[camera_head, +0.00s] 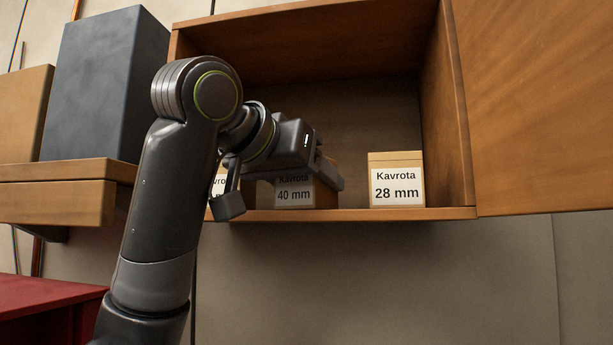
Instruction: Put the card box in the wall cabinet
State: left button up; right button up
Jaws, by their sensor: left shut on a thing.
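The wall cabinet (345,215) is open, with its door (540,105) swung out to the right. My left gripper (280,185) is inside it, low at the left to middle, shut on a card box (295,196) labelled "Kavrota 40 mm". The gripper covers the top of this box, and I cannot tell whether its base touches the cabinet floor. A second card box (397,180) labelled "Kavrota 28 mm" stands upright on the cabinet floor to the right. Another labelled box (217,187) is mostly hidden behind my left arm and finger. My right gripper is out of view.
A wooden shelf (55,200) at the left bears a tall dark grey box (105,85) and a tan box (22,112). A red surface (45,295) shows at the lower left. The cabinet has free room between the two readable boxes and above them.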

pick_arm(q)
jog(key=shift+s, duration=0.1)
jog(key=shift+f, duration=0.1)
jog(key=o, duration=1.2)
jog(key=shift+r, duration=0.3)
jog(key=b+v, duration=0.7)
jog(key=v, duration=0.4)
jog(key=shift+s+a, duration=0.15)
jog(key=shift+s, duration=0.2)
jog(key=shift+a+r, duration=0.1)
